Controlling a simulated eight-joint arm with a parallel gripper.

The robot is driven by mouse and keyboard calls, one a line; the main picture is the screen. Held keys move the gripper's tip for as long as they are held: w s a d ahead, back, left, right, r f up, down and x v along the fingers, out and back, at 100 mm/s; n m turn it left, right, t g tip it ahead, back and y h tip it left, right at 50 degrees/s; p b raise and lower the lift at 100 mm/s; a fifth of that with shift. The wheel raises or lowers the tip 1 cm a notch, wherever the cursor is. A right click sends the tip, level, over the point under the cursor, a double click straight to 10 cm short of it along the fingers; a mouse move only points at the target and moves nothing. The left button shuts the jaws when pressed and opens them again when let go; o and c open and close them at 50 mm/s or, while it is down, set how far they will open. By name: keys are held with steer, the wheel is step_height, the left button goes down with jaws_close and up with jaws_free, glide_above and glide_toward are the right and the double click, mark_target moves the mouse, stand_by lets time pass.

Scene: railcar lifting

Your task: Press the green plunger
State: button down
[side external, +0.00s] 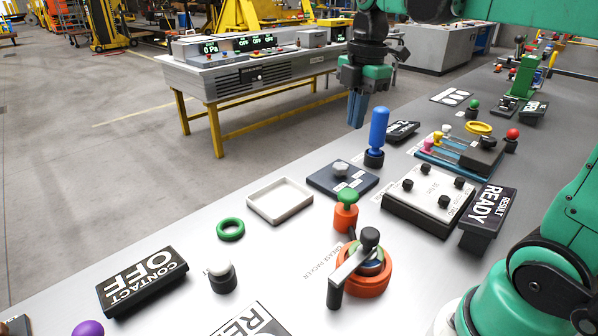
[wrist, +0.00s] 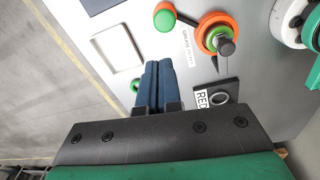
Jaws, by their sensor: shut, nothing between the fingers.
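The green plunger (side external: 346,197) has a green mushroom-shaped top on an orange round base and stands upright on the grey bench. It also shows from above in the wrist view (wrist: 164,20), near the top edge. My gripper (side external: 357,118) hangs with its blue fingers pointing down, well above the bench and apart from the plunger. In the wrist view the fingers of my gripper (wrist: 158,66) are together and empty, with their tips below the plunger in the picture.
A crank on an orange base (side external: 364,272) stands close to the plunger, labelled grease packer. A white-topped button (side external: 220,275) stands nearer the front.

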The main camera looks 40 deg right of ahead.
mark_target(348, 194)
steer(key=shift+r+n+g, duration=0.3)
steer(key=shift+r+n, duration=0.1)
steer(key=shift+n, duration=0.5)
steer(key=shift+f, duration=0.1)
step_height(348, 194, down, 14)
steer(key=shift+r, duration=0.1)
steer(key=shift+f, duration=1.35)
step_height(348, 194, up, 14)
stand_by(0.7)
